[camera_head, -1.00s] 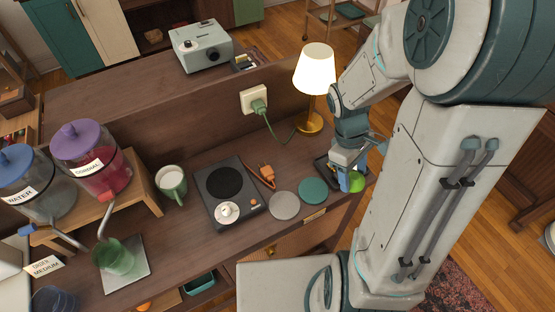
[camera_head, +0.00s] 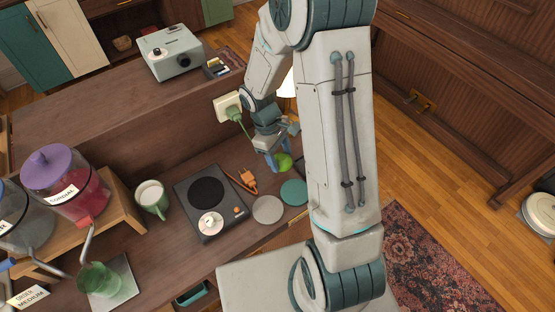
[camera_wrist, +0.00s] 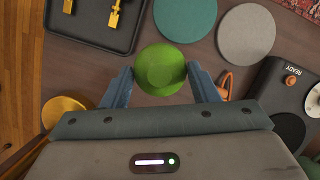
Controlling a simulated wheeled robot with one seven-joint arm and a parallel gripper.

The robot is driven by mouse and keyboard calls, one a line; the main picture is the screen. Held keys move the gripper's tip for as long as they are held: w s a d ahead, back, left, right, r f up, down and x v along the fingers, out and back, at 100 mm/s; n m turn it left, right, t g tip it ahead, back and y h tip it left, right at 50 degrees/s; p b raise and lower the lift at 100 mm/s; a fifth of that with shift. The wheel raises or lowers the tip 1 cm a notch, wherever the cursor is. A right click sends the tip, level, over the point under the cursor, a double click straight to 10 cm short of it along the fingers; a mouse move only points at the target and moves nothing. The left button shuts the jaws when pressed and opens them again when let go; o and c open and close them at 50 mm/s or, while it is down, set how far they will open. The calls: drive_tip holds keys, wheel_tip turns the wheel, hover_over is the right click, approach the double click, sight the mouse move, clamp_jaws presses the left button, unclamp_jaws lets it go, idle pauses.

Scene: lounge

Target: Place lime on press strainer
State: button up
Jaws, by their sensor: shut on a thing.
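The green lime (camera_head: 284,162) is held between the blue fingertips of my gripper (camera_head: 272,160), above the back right part of the counter. In the wrist view the lime (camera_wrist: 160,68) sits between the two fingers of my gripper (camera_wrist: 162,86), seen from above. A black tray (camera_wrist: 135,28) with brass-coloured pieces lies below it at the upper left; in the head view my arm hides it. I cannot pick out a press strainer for certain in either view.
A grey and a green disc (camera_head: 294,192) lie flat near the counter's front edge. The lamp (camera_head: 287,85) is mostly hidden behind my arm.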

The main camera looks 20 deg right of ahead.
drive_tip(key=shift+w+a+f, duration=0.3)
drive_tip(key=shift+w+f, duration=0.05)
drive_tip(key=shift+w, duration=0.2)
drive_tip(key=shift+f+p, duration=0.5)
drive_tip(key=shift+f, duration=1.55)
drive_tip(key=shift+f, duration=0.25)
drive_tip(key=o, duration=1)
drive_tip(key=shift+r, duration=0.1)
